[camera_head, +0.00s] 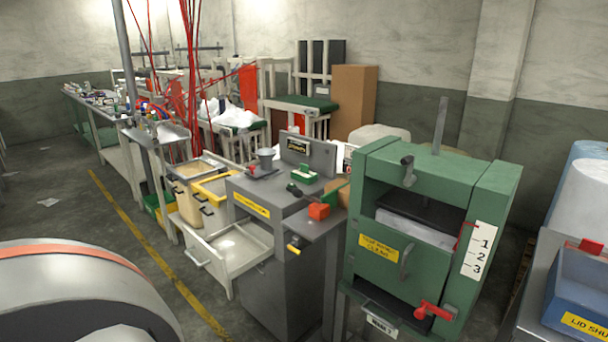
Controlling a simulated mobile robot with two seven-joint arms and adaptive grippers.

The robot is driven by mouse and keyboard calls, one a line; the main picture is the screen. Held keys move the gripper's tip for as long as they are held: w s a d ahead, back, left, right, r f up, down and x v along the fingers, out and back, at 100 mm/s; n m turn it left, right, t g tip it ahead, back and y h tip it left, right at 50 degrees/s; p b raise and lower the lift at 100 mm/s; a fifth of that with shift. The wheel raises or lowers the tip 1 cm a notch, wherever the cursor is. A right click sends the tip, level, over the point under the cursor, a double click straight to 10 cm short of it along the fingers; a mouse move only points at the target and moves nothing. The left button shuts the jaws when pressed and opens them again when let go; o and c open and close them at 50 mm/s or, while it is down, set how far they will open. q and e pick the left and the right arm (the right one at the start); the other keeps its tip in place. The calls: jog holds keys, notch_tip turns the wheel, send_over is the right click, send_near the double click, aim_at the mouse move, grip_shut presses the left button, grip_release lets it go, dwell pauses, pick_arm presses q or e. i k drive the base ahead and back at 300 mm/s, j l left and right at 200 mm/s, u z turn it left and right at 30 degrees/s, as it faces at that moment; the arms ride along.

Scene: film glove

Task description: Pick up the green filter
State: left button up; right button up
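A small green block-like object with a pale top (305,177) sits on top of the grey cabinet (283,246) near the middle of the view. It is the only small, separate green item there, but it is too small to tell for certain that it is the green filter. Neither of my grippers is in view.
An open white drawer (228,249) juts out left of the grey cabinet. A green machine (385,242) with red levers stands to its right. Floor beside the yellow line (150,250) is clear.

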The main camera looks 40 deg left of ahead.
aim_at(303, 174)
jog(key=j, duration=0.65)
jog(key=k+j+z, duration=0.1)
jog(key=j, duration=0.55)
jog(key=k+j, duration=0.1)
jog(key=j, duration=0.55)
